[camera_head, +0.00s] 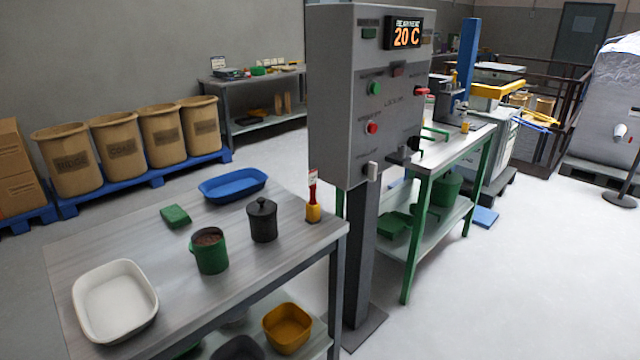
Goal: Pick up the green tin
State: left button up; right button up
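The green tin (210,254) stands upright and open on the near metal table (150,240). Its top shows brown contents. A dark lidded pot (262,220) stands just to its right, and a flat green block (175,216) lies behind it to the left. Neither of my grippers is in the head view.
A white tray (115,300) is at the table's front left, a blue tray (232,185) at its back. A brush with a yellow base (313,206) stands near the right edge. A grey control cabinet (355,100) rises beyond that edge. An orange bin (287,326) is on the lower shelf.

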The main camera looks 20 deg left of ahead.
aim_at(208, 243)
jog(key=u, duration=0.35)
jog(key=k+j+u, duration=0.1)
jog(key=u, duration=0.25)
jog(key=j+u, duration=0.15)
jog(key=u, duration=0.2)
